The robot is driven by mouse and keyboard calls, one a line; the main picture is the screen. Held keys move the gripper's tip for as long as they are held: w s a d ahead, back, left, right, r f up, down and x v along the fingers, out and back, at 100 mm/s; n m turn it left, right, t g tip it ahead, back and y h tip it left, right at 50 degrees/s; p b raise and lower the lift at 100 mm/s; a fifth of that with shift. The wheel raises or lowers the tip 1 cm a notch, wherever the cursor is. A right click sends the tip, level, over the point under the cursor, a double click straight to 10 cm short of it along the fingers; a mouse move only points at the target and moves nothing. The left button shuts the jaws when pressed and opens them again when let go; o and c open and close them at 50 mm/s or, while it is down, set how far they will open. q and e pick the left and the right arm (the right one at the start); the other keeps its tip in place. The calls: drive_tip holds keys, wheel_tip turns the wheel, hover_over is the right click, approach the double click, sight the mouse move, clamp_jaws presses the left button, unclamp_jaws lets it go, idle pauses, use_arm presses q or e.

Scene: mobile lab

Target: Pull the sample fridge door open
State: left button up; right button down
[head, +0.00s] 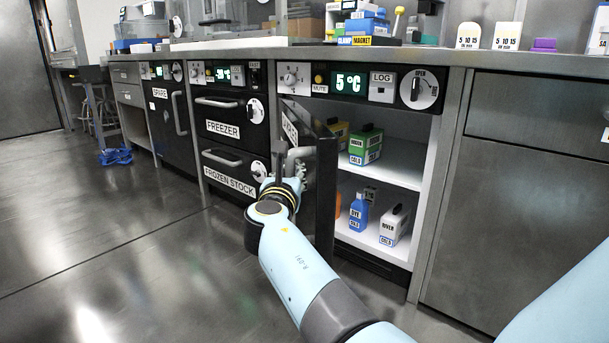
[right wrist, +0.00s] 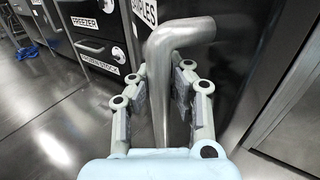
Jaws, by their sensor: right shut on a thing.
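The sample fridge door (head: 324,190) stands open, swung out from the cabinet and seen nearly edge-on in the head view. Its outer face with a label reading "...MPLES" (right wrist: 146,10) shows in the right wrist view. The door's bent metal handle (right wrist: 178,38) runs down between the fingers of my right gripper (right wrist: 164,88), which is shut on it. In the head view the right gripper (head: 286,178) is at the door's outer face, and the handle is partly hidden there. My left gripper is not in view.
Inside the fridge, a green box (head: 365,146), a blue bottle (head: 358,213) and a white container (head: 394,226) stand on white shelves. The freezer drawers (head: 222,128) are left of the door. Open floor (head: 130,240) lies in front. A steel counter runs above.

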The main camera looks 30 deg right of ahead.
drive_tip(key=shift+s+a+f, duration=0.1)
drive_tip(key=shift+a+f, duration=0.05)
drive_tip(key=shift+f, duration=0.2)
drive_tip(key=c, duration=1.2)
unclamp_jaws()
drive_tip(key=shift+r, duration=0.2)
drive_tip(key=shift+o, duration=0.2)
drive_tip(key=shift+r, duration=0.1)
